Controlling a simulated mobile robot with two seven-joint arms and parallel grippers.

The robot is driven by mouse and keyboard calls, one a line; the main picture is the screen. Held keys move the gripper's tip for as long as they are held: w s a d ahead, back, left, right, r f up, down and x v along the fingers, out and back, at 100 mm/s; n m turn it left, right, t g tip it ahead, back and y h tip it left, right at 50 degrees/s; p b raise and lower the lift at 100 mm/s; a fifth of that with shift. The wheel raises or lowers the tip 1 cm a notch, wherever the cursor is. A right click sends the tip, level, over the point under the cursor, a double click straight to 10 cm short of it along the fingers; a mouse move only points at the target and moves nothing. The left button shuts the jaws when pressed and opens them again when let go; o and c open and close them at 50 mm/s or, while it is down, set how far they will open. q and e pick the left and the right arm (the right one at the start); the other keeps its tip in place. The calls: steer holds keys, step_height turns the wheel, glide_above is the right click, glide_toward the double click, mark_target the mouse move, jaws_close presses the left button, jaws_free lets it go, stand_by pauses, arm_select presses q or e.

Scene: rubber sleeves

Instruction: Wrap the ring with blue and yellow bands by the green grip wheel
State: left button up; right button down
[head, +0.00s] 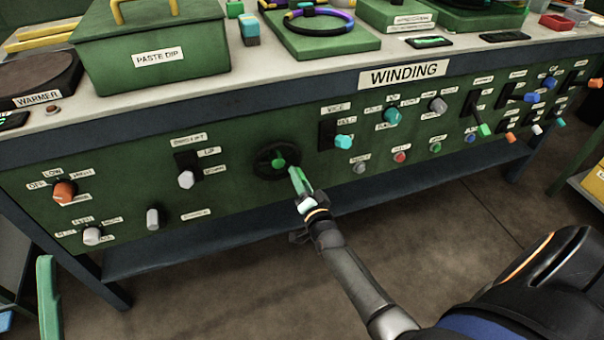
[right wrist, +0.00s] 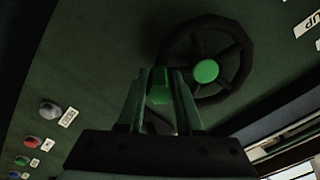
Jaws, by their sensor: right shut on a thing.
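The hand wheel (head: 267,166) is black with a green hub and sits on the green front panel under the WINDING label. In the right wrist view the wheel (right wrist: 238,70) shows its spokes, its hub and a green grip (right wrist: 159,90) at the rim. My right gripper (head: 299,180) is at the wheel's lower right; its fingers (right wrist: 160,74) are shut on the green grip.
Knobs and switches surround the wheel, including a teal knob (head: 344,142) and a grey knob (head: 186,180). The PASTE DIP box (head: 150,50) and a dark warmer plate (head: 38,78) stand on the bench at left. The floor in front is clear.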

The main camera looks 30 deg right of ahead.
steer(key=m, duration=0.1)
steer(key=a+m, duration=0.1)
steer(key=m, duration=0.1)
steer(key=shift+w+f, duration=0.2)
steer(key=shift+f, duration=0.2)
steer(key=shift+a+m+b, duration=0.2)
steer(key=shift+m+b, duration=0.1)
steer(key=c, duration=0.9)
jaws_free()
steer(key=shift+c, duration=0.2)
steer(key=o, duration=0.4)
steer(key=shift+f, duration=0.2)
steer(key=shift+s, duration=0.1)
